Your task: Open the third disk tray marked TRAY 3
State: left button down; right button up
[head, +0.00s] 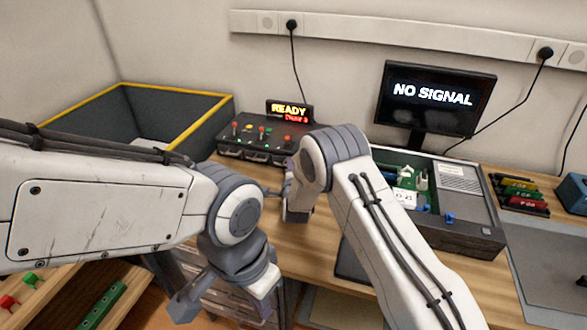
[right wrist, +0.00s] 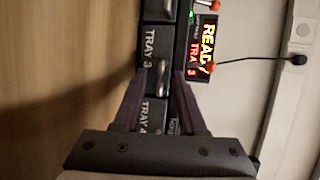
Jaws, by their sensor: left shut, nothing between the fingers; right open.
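The dark disk unit (head: 262,146) stands at the back of the bench in the head view, its handled tray fronts facing me. In the right wrist view TRAY 3 (right wrist: 154,52) is a dark front with white lettering, turned sideways, and TRAY 4 (right wrist: 154,116) is beside it. My right gripper (right wrist: 160,74) is open and empty, with its fingertips in front of the boundary between these trays. Contact cannot be told. In the head view my right gripper (head: 273,190) is close to the unit. My left gripper (head: 266,311) is shut and empty, low at the bench's front.
A display above the unit (head: 289,111) reads READY and TRAY 3. A yellow-rimmed grey bin (head: 205,112) is to the left. An open green-board chassis (head: 462,230) and a NO SIGNAL monitor (head: 434,97) are to the right. My right forearm covers part of the bench.

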grip_shut()
jog(key=shift+s+f, duration=0.1)
jog(key=shift+f, duration=0.05)
dwell(1.3)
